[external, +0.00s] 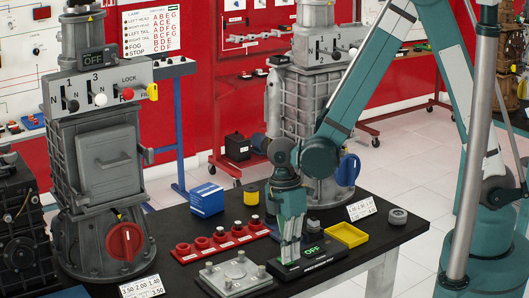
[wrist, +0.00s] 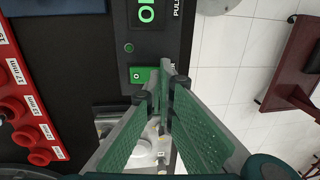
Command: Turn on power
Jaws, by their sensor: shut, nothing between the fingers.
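A black power box (external: 308,262) lies on the dark workbench, and its green display reads OFF in the external view. In the wrist view, the box (wrist: 160,45) shows part of its display at the top edge, cut off. A small round green light or button (wrist: 129,48) and a green switch marked O (wrist: 140,75) are below the display. My gripper (external: 289,256) is shut and empty, pointing down at the left end of the box. In the wrist view, my fingertips (wrist: 168,76) are over the right part of the green switch and hide it. I cannot tell whether they touch it.
A red strip of sockets (external: 220,243) and a grey metal plate (external: 236,274) lie left of the box. A yellow tray (external: 346,235) is to its right. A large grey machine (external: 105,160) with its own OFF display stands at the left.

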